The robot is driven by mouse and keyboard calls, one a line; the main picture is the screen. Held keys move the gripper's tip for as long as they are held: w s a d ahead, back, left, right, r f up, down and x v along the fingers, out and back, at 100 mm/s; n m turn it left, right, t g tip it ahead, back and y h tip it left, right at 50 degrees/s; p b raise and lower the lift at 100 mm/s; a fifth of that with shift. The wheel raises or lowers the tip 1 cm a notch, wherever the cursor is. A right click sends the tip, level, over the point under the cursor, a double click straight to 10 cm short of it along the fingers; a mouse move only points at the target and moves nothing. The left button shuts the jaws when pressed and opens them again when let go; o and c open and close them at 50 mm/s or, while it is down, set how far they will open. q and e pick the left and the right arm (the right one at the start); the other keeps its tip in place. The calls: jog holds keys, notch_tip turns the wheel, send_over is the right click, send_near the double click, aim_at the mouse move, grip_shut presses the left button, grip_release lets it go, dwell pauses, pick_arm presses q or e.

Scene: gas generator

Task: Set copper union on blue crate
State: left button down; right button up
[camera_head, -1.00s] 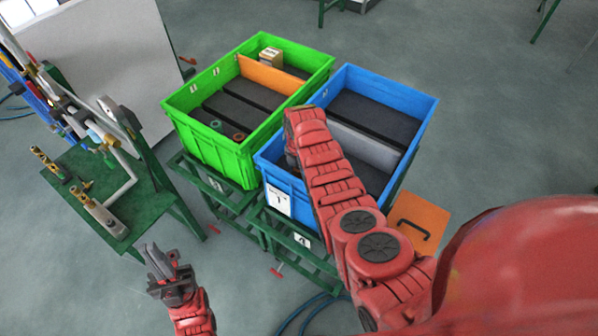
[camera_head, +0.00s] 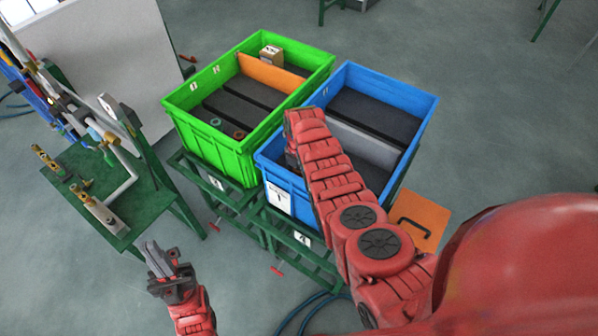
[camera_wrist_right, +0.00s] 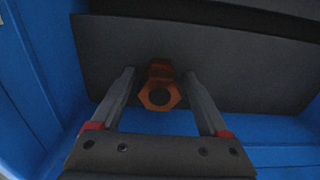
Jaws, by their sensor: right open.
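The copper union (camera_wrist_right: 160,88) is an orange-brown hex fitting in the right wrist view. It is on or just above a dark grey panel (camera_wrist_right: 225,85) inside the blue crate. My right gripper (camera_wrist_right: 165,80) is open, with one finger on each side of the union and gaps between. The blue crate (camera_head: 415,115) stands right of the green crate in the head view, where my right arm reaches over its near left part and hides the union. My left gripper (camera_head: 163,262) hangs low at the left, away from the crates; its finger gap is unclear.
The green crate (camera_head: 215,148) has an orange divider, a small box (camera_head: 271,55) and ring-shaped parts. A grey divider (camera_head: 365,145) crosses the blue crate. A green bench with pipe fittings (camera_head: 100,210) stands at the left. An orange panel (camera_head: 420,215) lies right of the crates.

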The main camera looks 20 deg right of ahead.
aim_at(299, 168)
jog(key=shift+r+p, duration=0.3)
notch_tip(299, 168, up, 8)
jog(key=b, duration=0.3)
jog(key=shift+w+f, duration=0.1)
notch_tip(299, 168, up, 4)
jog(key=shift+p, duration=0.9)
